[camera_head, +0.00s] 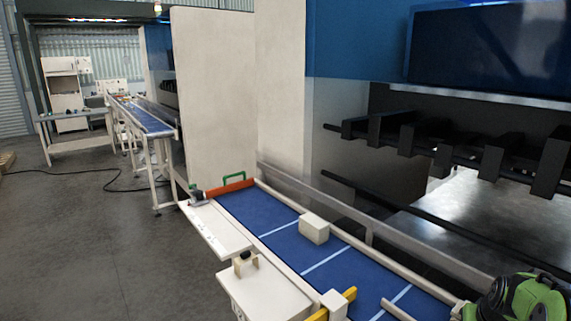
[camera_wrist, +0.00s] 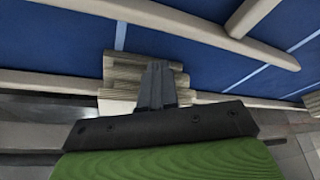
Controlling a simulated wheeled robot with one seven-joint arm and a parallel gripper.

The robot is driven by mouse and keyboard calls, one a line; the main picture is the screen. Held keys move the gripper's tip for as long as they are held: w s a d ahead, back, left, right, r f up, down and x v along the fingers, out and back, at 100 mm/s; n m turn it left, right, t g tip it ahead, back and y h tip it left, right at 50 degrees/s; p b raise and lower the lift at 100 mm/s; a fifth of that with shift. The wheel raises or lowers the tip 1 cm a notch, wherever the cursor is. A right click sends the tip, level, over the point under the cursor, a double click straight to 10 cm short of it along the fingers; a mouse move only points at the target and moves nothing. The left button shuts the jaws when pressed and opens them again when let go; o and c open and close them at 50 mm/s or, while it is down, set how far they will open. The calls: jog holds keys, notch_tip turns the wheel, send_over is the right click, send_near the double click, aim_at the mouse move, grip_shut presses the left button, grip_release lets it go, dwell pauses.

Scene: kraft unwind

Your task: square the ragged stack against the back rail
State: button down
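A ragged stack (camera_wrist: 126,72) of layered beige sheets shows in the wrist view, its edges unevenly stepped. It lies at the edge of the blue conveyor bed, over the line of a pale side rail (camera_wrist: 50,82). My gripper (camera_wrist: 157,70) has its two dark fingers close together in front of the stack, covering its middle. Whether the fingertips touch it cannot be told. In the head view my green and black gripper body is at the lower right, and its fingertips are not clear there. A pale long rail (camera_head: 345,232) runs along the machine side of the bed.
The blue bed (camera_head: 245,213) has white cross lines. A cream block (camera_head: 314,229) sits on it. An orange bar (camera_head: 229,187) with a green handle (camera_head: 233,177) crosses its far end. A yellow piece (camera_head: 348,295) and a white box (camera_head: 264,291) stand at the near side.

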jog(key=shift+w+d+p, duration=0.3)
jog(key=shift+w+d, duration=0.1)
jog(key=shift+d, duration=0.15)
dwell(1.5)
jog(key=shift+s+a, duration=0.15)
jog(key=shift+a, duration=0.05)
jog(key=shift+s+a+b, duration=0.45)
jog(key=shift+a+b, duration=0.15)
notch_tip(320, 180, up, 9)
jog(key=p, duration=0.6)
jog(key=shift+p, duration=0.35)
